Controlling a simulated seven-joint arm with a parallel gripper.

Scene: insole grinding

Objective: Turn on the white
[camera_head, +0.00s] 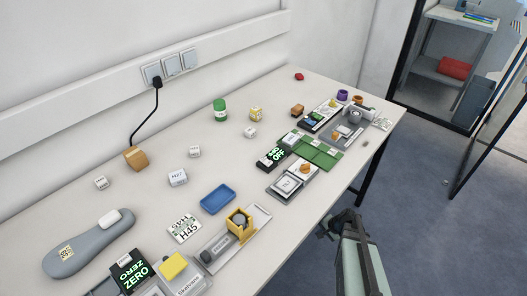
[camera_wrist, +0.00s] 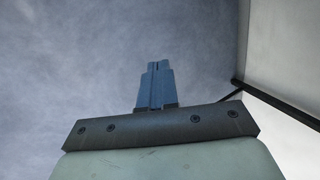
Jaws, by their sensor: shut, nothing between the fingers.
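Several pieces on the table have white parts, and I cannot tell which one the task means. A grey device with a white square plate (camera_head: 287,184) and an orange knob (camera_head: 305,168) sits near the table's front edge. Beside it is a black display (camera_head: 272,158) with green text that seems to read OFF. A grey insole-shaped device (camera_head: 88,246) with a white block on top lies at the left. My gripper (camera_head: 327,226) is off the table's front edge, apart from all of these. The wrist view shows its blue fingers (camera_wrist: 157,64) together and empty, over the floor.
A green board (camera_head: 318,153), a blue tray (camera_head: 218,198), a yellow holder (camera_head: 240,223) and a ZERO display (camera_head: 130,271) are on the table (camera_head: 120,195). Small labelled blocks and a green jar (camera_head: 220,110) stand farther back. A black cord (camera_head: 147,112) hangs from the wall sockets (camera_head: 172,66).

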